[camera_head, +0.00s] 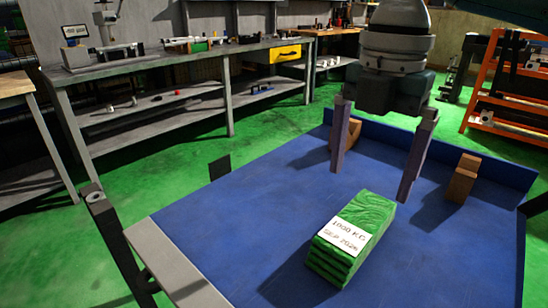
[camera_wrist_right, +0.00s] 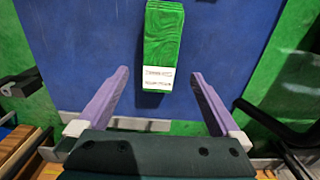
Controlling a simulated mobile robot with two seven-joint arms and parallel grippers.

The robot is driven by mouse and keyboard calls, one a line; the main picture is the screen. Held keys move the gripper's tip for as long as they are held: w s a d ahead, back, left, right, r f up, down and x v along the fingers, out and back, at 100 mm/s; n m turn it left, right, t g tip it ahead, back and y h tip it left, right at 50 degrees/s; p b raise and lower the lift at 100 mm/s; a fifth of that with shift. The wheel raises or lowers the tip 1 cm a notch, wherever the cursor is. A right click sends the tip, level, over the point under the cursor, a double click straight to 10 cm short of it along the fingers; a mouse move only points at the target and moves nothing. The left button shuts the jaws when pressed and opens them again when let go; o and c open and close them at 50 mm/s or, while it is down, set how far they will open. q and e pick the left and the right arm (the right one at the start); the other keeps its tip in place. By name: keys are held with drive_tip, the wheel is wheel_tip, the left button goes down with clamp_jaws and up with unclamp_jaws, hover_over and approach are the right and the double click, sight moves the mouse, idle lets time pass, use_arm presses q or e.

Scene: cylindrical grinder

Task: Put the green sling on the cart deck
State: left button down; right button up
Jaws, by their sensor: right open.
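The green sling (camera_head: 355,235) is a folded stack with a white label reading 1000 KG. It lies on the blue cart deck (camera_head: 235,235), right of the deck's middle in the head view. The sling also shows in the right wrist view (camera_wrist_right: 163,38), with its labelled end toward my gripper. My right gripper (camera_head: 371,185) is open and empty, its two fingers pointing down. It is apart from the sling, above the deck and beyond the sling in the head view. In the wrist view the fingers (camera_wrist_right: 160,73) are spread, with the sling ahead of the gap between them. My left gripper is not in view.
Two wooden blocks stand at the deck's far side, one at right (camera_head: 462,178) and one partly hidden behind my finger. A raised blue lip (camera_head: 490,160) edges the far side. A dark post (camera_head: 115,235) rises at the left. A grey workbench (camera_head: 180,62) stands behind.

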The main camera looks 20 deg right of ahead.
wheel_tip(320, 180, up, 3)
drive_tip(key=shift+f, duration=0.1)
idle(0.5)
drive_tip(key=s+a+r+m+t+y+p, duration=0.1)
drive_tip(key=s+a+m+p, duration=0.25)
drive_tip(key=a+p, duration=0.25)
drive_tip(key=s+a+m+t+y+p, duration=0.1)
drive_tip(key=s+a+m+p, duration=0.3)
drive_tip(key=a, duration=0.3)
drive_tip(key=s+r+m+t+p, duration=0.1)
drive_tip(key=s+r+m+p, duration=0.3)
drive_tip(key=s+m+p, duration=0.15)
drive_tip(key=s+d+r+m+h+p, duration=0.2)
drive_tip(key=s+d+r+m+p, duration=0.3)
drive_tip(key=m, duration=0.3)
wheel_tip(320, 180, up, 36)
drive_tip(key=p, duration=3.6)
drive_tip(key=shift+d+t+p, duration=0.3)
drive_tip(key=shift+d+p, duration=0.05)
drive_tip(key=shift+p, duration=0.05)
drive_tip(key=shift+s, duration=0.1)
